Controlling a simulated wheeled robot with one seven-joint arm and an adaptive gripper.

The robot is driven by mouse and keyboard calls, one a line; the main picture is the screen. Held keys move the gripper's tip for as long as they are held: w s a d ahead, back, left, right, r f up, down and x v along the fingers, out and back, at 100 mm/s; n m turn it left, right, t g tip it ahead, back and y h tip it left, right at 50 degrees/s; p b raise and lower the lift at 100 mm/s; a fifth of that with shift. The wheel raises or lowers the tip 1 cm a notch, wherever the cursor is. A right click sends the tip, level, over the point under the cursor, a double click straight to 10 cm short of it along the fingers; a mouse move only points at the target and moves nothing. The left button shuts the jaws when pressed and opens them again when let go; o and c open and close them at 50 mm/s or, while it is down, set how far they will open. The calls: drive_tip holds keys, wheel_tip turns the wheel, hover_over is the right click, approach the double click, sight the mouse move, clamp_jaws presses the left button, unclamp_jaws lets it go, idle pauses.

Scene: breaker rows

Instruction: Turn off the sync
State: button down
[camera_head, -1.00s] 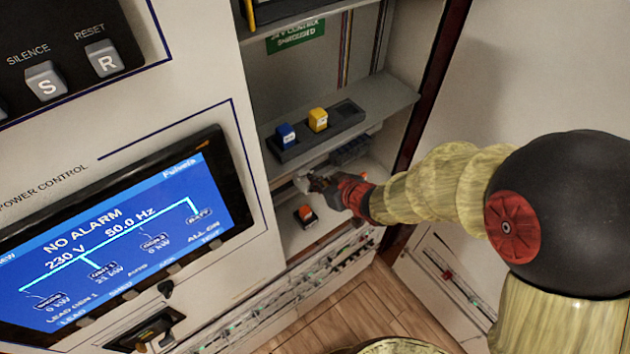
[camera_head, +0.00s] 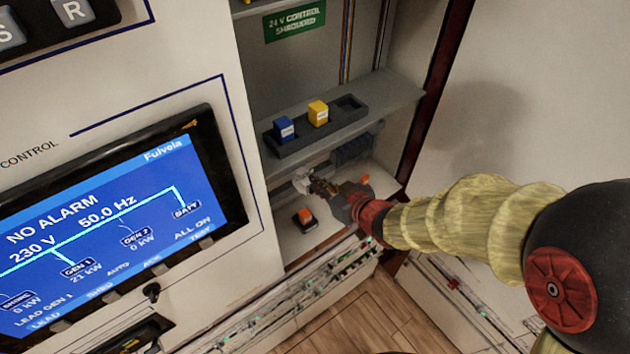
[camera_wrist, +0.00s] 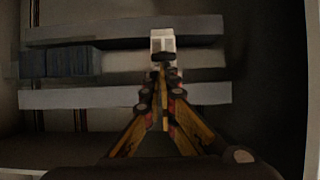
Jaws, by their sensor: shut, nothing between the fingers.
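My gripper (camera_head: 314,184) reaches into the lower bay of the open cabinet, under the grey shelf, with its fingers shut and empty. In the wrist view its fingertips (camera_wrist: 160,72) meet just below a small white block (camera_wrist: 162,40) with a dark lower part. The tips are close to it; I cannot tell whether they touch. The white block also shows in the head view (camera_head: 300,180), left of the fingertips and partly hidden. An orange-topped switch on a dark base (camera_head: 305,218) sits on the bay floor in front of the gripper. No sync label is legible.
A grey tray on the shelf (camera_head: 346,122) holds a blue block (camera_head: 284,128) and a yellow block (camera_head: 318,112). A dark ribbed block (camera_head: 352,150) is below the shelf. The control screen (camera_head: 100,225) is at left, the cabinet's dark edge (camera_head: 432,100) at right.

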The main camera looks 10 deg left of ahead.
drive_tip(key=shift+s+d+f+t+y+b, duration=0.2)
drive_tip(key=shift+f+t+y+b, duration=0.25)
drive_tip(key=shift+b, duration=1.45)
drive_tip(key=shift+s+d+f+t+y+b, duration=0.2)
drive_tip(key=shift+y+b, duration=0.35)
drive_tip(key=shift+b, duration=1.35)
drive_tip(key=t+b, duration=0.1)
drive_tip(key=b, duration=0.3)
drive_tip(key=f+t+y+b, duration=0.1)
drive_tip(key=b, duration=0.3)
drive_tip(key=shift+s+d+f+y, duration=0.15)
drive_tip(key=shift+d+y, duration=0.1)
drive_tip(key=shift+y, duration=0.05)
drive_tip(key=shift+y+b, duration=0.4)
drive_tip(key=shift+b, duration=0.25)
drive_tip(key=shift+r, duration=0.2)
